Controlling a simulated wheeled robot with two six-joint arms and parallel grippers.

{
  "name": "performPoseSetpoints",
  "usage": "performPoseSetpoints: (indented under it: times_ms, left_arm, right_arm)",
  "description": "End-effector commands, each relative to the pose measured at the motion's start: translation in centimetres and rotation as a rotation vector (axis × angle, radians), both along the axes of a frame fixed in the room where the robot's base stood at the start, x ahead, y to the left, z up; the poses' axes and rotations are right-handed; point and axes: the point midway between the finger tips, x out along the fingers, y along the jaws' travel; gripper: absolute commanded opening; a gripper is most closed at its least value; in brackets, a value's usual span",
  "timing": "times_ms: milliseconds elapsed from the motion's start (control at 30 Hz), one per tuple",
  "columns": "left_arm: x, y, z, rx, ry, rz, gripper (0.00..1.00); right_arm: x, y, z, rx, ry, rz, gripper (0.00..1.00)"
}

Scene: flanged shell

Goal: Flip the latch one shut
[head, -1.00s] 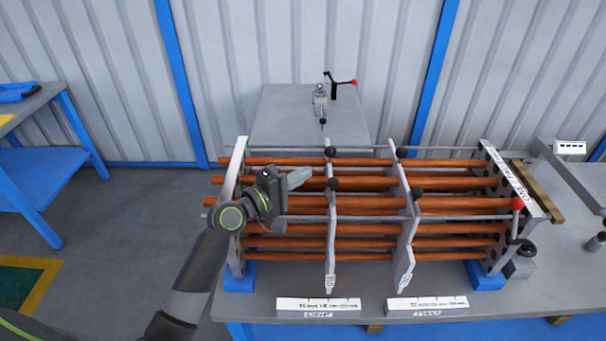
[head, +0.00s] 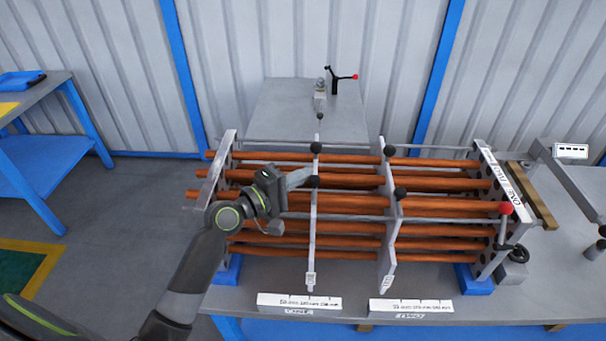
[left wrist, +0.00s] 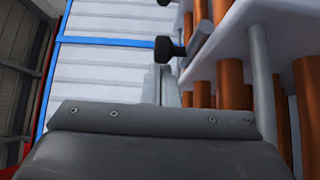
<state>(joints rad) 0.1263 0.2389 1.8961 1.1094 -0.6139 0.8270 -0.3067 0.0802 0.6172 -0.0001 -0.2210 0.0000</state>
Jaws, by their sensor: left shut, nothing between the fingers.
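The flanged shell is an open frame of orange tubes (head: 345,228) crossed by two upright grey plates. The left plate (head: 312,235) carries black knobs, one at its top (head: 316,147) and one lower (head: 313,181). The right plate (head: 389,235) carries two similar knobs. I cannot tell which part is latch one. My left gripper (head: 304,176) is shut and empty, its tips at the left plate near the lower knob. Contact cannot be told. In the left wrist view a black knob (left wrist: 164,49) shows just beyond the finger tips (left wrist: 160,85). My right gripper is not in view.
A red-knobbed lever (head: 505,209) stands at the right end plate (head: 500,180), whose label begins "ONE". Two white label blocks (head: 299,302) (head: 410,307) lie on the bench front. A blue table is at left.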

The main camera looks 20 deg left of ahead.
Motion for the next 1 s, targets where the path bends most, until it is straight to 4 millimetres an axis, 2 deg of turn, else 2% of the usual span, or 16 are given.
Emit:
performPoseSetpoints:
  times_ms: [233, 533, 1000]
  left_arm:
    - [-0.3, -0.1, 0.0, -0.001, 0.001, 0.000, 0.00]
    - [-3.5, -1.0, 0.1, 0.000, 0.001, -0.001, 0.00]
    - [-2.9, -1.0, 0.0, 0.000, -0.001, 0.000, 0.00]
  right_arm:
    - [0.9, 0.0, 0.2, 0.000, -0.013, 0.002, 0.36]
    - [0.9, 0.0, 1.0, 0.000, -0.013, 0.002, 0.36]
    - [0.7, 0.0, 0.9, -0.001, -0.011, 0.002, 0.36]
